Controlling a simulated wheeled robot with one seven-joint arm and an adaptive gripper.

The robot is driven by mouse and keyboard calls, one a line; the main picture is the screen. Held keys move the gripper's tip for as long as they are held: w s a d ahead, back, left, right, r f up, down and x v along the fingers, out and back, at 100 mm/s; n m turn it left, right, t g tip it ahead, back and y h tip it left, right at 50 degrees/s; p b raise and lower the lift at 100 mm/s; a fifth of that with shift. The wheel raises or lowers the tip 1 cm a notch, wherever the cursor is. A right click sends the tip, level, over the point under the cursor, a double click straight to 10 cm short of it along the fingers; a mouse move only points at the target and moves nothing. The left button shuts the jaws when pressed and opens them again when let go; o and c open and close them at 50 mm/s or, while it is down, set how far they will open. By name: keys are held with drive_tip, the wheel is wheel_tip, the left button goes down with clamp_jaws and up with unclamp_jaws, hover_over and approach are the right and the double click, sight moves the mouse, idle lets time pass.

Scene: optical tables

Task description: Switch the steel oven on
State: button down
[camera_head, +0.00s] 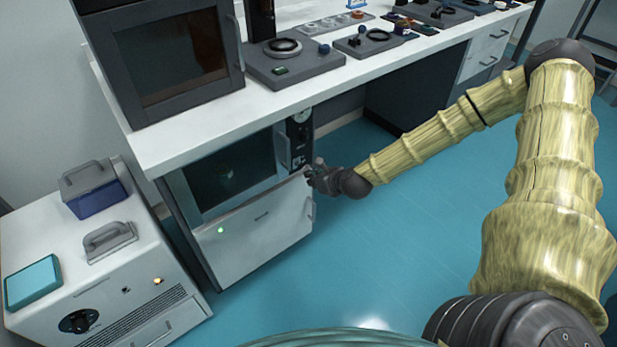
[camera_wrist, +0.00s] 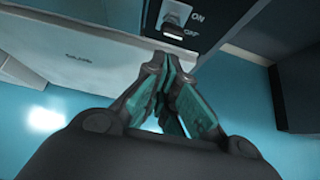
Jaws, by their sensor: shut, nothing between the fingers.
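The steel oven (camera_head: 180,207) stands under the white bench, with a dark window and a narrow black control panel (camera_head: 300,138) at its right. The panel has a round dial (camera_head: 302,116) at its top. In the wrist view a switch (camera_wrist: 177,14) sits on this panel beside the words ON and OFF; I cannot tell for sure which way it is set. My gripper (camera_head: 312,174) is at the panel's lower end. In the wrist view its fingertips (camera_wrist: 168,62) are shut and empty, just below the switch. Whether they touch the panel is unclear.
A white front panel (camera_head: 262,245) with a lit green lamp (camera_head: 221,230) lies under the oven window. A dark grey oven (camera_head: 170,60) stands on the bench (camera_head: 200,125). A white cabinet (camera_head: 95,265) is at the left. The blue floor (camera_head: 380,240) is open.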

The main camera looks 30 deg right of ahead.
drive_tip(key=shift+a+r+p, duration=0.1)
drive_tip(key=shift+r+p, duration=0.3)
drive_tip(key=shift+r, duration=0.4)
drive_tip(key=shift+r, duration=0.15)
